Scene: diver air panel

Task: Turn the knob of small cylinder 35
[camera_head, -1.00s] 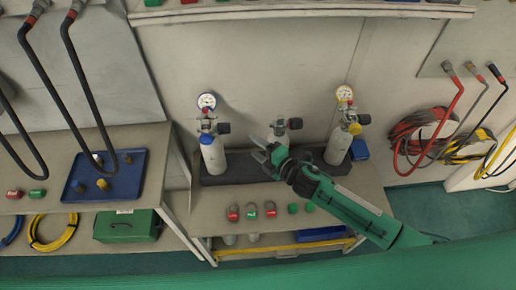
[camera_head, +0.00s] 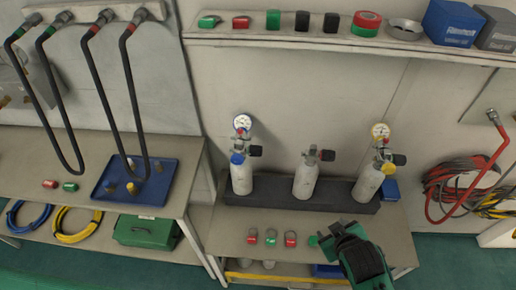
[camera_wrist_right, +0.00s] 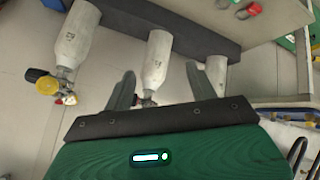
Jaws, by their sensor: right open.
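Three small white cylinders stand in a dark holder (camera_head: 270,203) on the bench: a left one with a blue-collared gauge (camera_head: 242,180), a middle one without a gauge (camera_head: 305,181), and a right one with a yellow-collared gauge (camera_head: 368,184). I cannot read which cylinder is 35. My right gripper (camera_head: 322,241) is open and empty, in front of the holder, apart from the cylinders. In the wrist view its fingers (camera_wrist_right: 160,88) frame the middle cylinder (camera_wrist_right: 157,58). My left gripper is out of view.
Red and green shackle-like pieces (camera_head: 271,237) lie along the bench front, left of my gripper. A blue tray (camera_head: 165,185) lies on the left bench. A shelf (camera_head: 290,40) with small items hangs above. Hoses (camera_head: 455,185) hang at the right.

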